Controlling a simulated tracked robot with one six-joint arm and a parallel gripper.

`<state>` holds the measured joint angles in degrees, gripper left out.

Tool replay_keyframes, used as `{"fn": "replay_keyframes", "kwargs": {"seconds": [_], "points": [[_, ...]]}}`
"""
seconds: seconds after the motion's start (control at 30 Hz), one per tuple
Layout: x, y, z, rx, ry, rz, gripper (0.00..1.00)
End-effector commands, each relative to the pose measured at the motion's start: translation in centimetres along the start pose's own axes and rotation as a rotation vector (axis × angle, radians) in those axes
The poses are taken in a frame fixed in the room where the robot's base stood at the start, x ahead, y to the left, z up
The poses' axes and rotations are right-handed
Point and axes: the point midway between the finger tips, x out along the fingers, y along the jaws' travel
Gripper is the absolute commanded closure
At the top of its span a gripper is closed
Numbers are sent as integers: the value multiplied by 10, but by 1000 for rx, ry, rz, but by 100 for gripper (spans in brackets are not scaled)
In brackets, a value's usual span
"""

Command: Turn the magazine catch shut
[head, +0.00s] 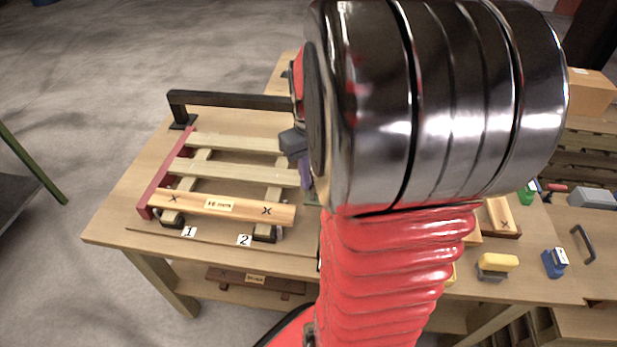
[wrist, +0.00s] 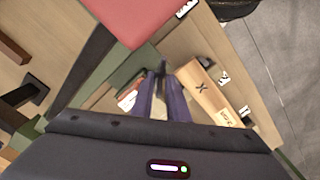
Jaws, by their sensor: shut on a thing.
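My gripper's purple fingers (wrist: 161,88) point forward in the wrist view and are closed close together. A small dark grey piece (wrist: 161,68) shows at the fingertips; it seems to be the magazine catch, mostly hidden by the fingers, and I cannot read its angle. In the head view my gripper (head: 307,182) is partly visible at the right end of the slatted wooden frame, behind my big arm joint. That joint hides the catch and what is around it there.
The slatted frame has a red side rail (head: 165,172) and a front bar (head: 222,207) marked with X's; number tags 1 and 2 lie before it. A black bracket (head: 230,99) stands behind. A yellow-topped block (head: 497,262) and a blue item (head: 554,262) are at right.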

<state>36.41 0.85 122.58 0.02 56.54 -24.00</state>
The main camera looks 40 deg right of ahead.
Motion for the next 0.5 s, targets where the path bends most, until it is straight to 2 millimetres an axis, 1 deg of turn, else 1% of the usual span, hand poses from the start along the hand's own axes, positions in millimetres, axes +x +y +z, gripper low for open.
{"fn": "replay_keyframes", "kwargs": {"seconds": [0.5], "points": [[2,4,3,477,-8,0,100]]}}
